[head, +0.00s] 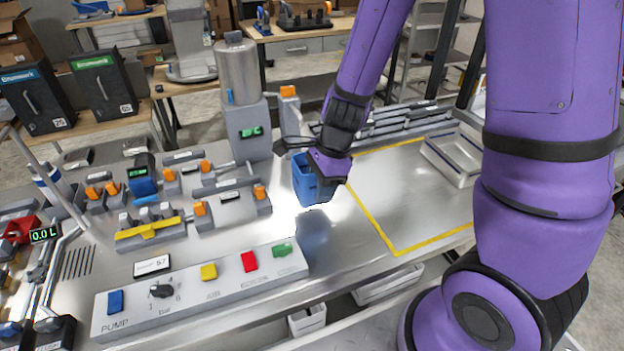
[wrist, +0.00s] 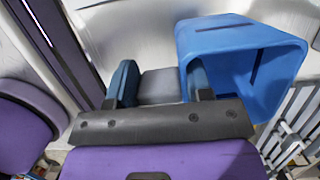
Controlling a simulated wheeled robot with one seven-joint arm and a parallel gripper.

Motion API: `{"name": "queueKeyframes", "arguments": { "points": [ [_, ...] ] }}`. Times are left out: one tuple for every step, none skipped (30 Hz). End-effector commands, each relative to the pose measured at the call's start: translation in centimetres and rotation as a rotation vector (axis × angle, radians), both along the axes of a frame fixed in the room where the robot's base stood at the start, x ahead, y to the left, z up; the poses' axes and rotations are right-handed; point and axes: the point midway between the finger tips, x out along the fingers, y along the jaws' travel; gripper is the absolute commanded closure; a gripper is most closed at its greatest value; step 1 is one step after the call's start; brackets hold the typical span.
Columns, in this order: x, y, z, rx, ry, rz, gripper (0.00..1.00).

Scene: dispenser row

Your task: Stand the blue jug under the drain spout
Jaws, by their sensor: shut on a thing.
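The blue jug (head: 306,186) hangs at the left end of my gripper (head: 322,172) in the head view, just above the steel counter. It is close to upright, and its reflection shows on the metal below. In the wrist view the jug (wrist: 240,58) is at the upper right with its open mouth towards the camera.
A sloping panel (head: 205,290) with coloured buttons lies in front. Pipes with orange valves (head: 201,208) crowd the left. A yellow-outlined area (head: 410,200) to the right is bare. A metal tray (head: 455,155) stands at its far right.

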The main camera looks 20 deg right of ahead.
Motion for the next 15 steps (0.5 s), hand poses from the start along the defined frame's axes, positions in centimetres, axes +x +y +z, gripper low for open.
{"name": "queueKeyframes", "arguments": {
  "points": [
    [1.2,-0.3,-0.2,-0.001,0.001,-0.002,0.91],
    [1.9,-0.4,-0.2,-0.001,0.0,-0.001,0.91],
    [2.8,-0.6,-0.3,-0.001,0.0,0.0,0.91],
    [3.5,-0.7,-0.4,-0.001,0.0,0.0,0.91],
    [4.2,-0.8,-0.5,-0.001,0.0,0.0,0.91],
    [5.1,-1.0,-0.6,0.0,0.001,0.001,0.91],
    [5.7,-1.1,-0.6,-0.001,0.001,0.001,0.91],
    [6.5,-1.3,-0.7,-0.001,0.0,0.001,0.91],
    [7.3,-1.5,-0.8,-0.001,0.001,0.001,0.91],
    [8.0,-1.6,-0.8,0.0,0.001,0.001,0.91],
    [8.7,-1.7,-0.9,-0.001,0.0,0.001,0.91],
    [9.5,-1.9,-1.0,-0.001,0.0,0.002,0.91],
    [10.2,-2.0,-1.0,0.0,0.0,0.003,0.91],
    [10.7,-2.1,-1.1,-0.001,0.0,0.003,0.91],
    [11.4,-2.3,-1.2,-0.001,0.0,0.003,0.91]
  ]
}}
